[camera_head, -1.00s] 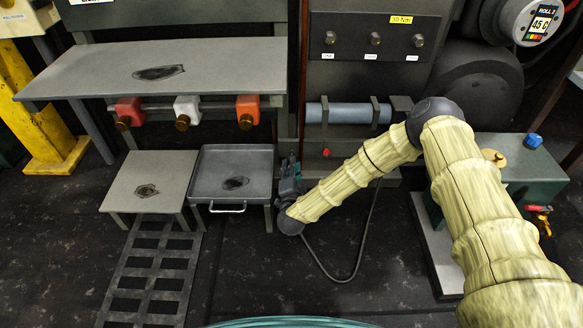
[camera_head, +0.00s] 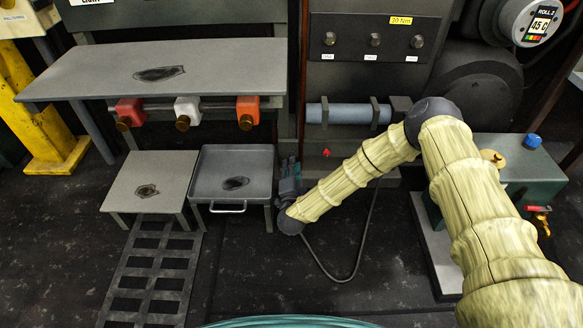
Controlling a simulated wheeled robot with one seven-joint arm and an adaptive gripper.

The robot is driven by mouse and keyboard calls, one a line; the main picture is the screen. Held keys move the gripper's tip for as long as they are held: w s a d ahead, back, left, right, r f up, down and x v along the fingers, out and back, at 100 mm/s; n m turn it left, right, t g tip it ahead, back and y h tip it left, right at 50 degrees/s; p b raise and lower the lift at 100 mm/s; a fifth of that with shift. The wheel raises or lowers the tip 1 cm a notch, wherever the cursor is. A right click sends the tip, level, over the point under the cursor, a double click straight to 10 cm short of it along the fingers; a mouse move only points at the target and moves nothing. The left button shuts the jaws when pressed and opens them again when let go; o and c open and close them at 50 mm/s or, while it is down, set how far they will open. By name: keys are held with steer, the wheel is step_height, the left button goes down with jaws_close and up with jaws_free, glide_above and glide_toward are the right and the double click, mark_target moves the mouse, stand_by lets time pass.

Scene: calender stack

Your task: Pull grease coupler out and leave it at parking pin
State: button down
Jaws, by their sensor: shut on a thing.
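My gripper (camera_head: 289,180) is low beside the right side of the grey tray, in front of the dark machine frame. It is shut on the grease coupler, which is mostly hidden by the fingers and wrist. A thin dark hose (camera_head: 340,279) hangs in a loop from behind my wrist and rises to the right behind my forearm. I cannot make out the parking pin for certain. A small red fitting (camera_head: 326,153) sits on the machine front, up and right of my gripper.
A grey tray (camera_head: 231,161) on legs and a low grey table (camera_head: 152,181) stand to the left, with dark stains. A blue-grey roll (camera_head: 348,113) lies in brackets above my forearm. A green box (camera_head: 517,157) stands right. The floor in front is open.

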steer(key=shift+w, duration=1.05)
steer(key=c, duration=0.8)
jaws_free()
steer(key=s+p, duration=0.3)
steer(key=s, duration=0.4)
steer(key=shift+p, duration=0.3)
stand_by(0.7)
stand_by(0.4)
